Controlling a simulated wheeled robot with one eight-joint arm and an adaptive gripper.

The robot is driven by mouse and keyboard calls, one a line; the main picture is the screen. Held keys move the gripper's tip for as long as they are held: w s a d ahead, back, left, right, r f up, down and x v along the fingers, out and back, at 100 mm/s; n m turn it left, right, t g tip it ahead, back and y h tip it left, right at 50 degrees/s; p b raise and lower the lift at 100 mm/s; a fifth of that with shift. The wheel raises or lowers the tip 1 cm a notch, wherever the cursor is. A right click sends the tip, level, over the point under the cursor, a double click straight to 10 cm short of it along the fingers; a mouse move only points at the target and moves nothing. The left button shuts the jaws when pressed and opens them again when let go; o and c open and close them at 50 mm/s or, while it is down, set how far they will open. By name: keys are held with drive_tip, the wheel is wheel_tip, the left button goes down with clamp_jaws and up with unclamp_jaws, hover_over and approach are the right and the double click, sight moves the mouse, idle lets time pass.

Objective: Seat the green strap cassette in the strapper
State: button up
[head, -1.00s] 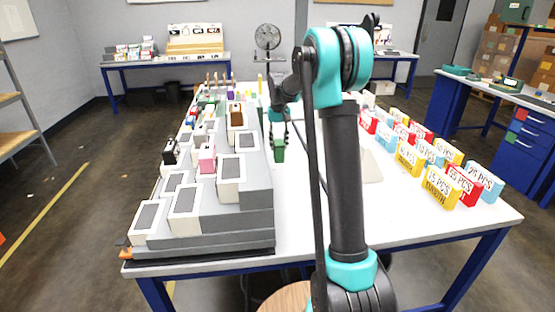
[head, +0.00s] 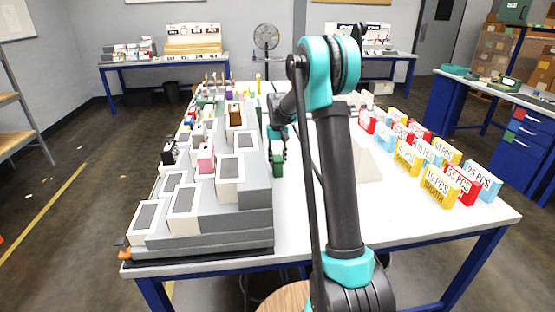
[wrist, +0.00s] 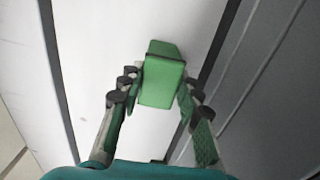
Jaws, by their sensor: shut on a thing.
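The green strap cassette (head: 278,169) hangs from my gripper (head: 277,147), just right of the stepped grey rack in the head view. In the wrist view the green cassette (wrist: 162,84) sits between the two fingers of my gripper (wrist: 160,92), which is shut on it. The cassette is held beside the rack's right side, over the white table; its exact height is unclear. I cannot tell which thing is the strapper.
The stepped grey rack (head: 240,215) carries several white boxes with dark tops, plus a pink box (head: 206,159) and a brown one (head: 235,114). Several red, yellow and blue labelled boxes stand on the right of the white table (head: 330,235). The table's front middle is clear.

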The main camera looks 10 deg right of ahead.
drive_tip(key=o, duration=1.2)
drive_tip(key=shift+r, duration=0.1)
